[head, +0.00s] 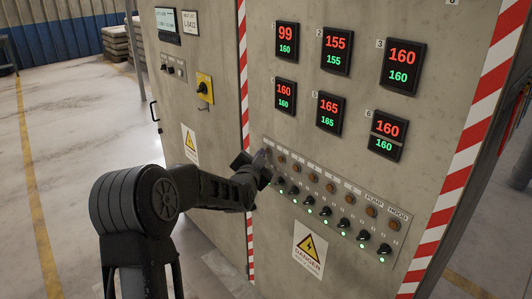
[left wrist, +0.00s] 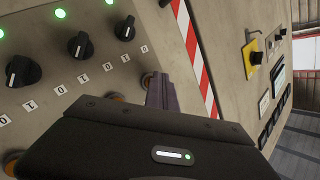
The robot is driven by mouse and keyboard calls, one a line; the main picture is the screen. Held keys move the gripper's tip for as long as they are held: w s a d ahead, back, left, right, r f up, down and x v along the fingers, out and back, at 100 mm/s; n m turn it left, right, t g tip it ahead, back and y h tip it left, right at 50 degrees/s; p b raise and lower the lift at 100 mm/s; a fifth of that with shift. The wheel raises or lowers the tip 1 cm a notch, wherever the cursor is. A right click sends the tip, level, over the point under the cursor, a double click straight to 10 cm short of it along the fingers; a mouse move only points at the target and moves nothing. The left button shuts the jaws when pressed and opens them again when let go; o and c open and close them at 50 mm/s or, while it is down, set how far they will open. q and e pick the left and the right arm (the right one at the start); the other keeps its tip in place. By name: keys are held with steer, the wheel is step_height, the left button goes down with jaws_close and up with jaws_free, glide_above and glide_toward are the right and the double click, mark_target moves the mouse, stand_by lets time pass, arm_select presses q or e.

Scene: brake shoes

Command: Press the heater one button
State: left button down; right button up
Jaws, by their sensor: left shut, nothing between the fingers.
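The control panel (head: 335,205) on the cabinet front has a row of round orange-brown buttons above a row of black knobs with green lights. My left gripper (head: 264,164) is at the left end of the button row, shut and empty. It covers the spot of the leftmost button in the head view. In the left wrist view the closed fingers (left wrist: 161,94) overlap the end button (left wrist: 147,77), which is partly hidden; I cannot tell whether they touch it. My right gripper is not in view.
A yellow plate with a black switch (head: 204,88) is on the left door. Red-white striped edges flank the panel. Open floor (head: 80,150) lies to the left.

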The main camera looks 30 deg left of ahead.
arm_select(q)
steer(key=shift+s, duration=0.1)
steer(key=shift+s+a+b, duration=0.2)
steer(key=shift+s+b, duration=0.35)
steer(key=shift+s, duration=0.15)
steer(key=s, duration=0.1)
steer(key=s+a+b, duration=0.1)
steer(key=s, duration=0.1)
steer(key=s+b, duration=0.1)
steer(key=shift+s+a, duration=0.25)
steer(key=shift+s, duration=0.15)
stand_by(0.8)
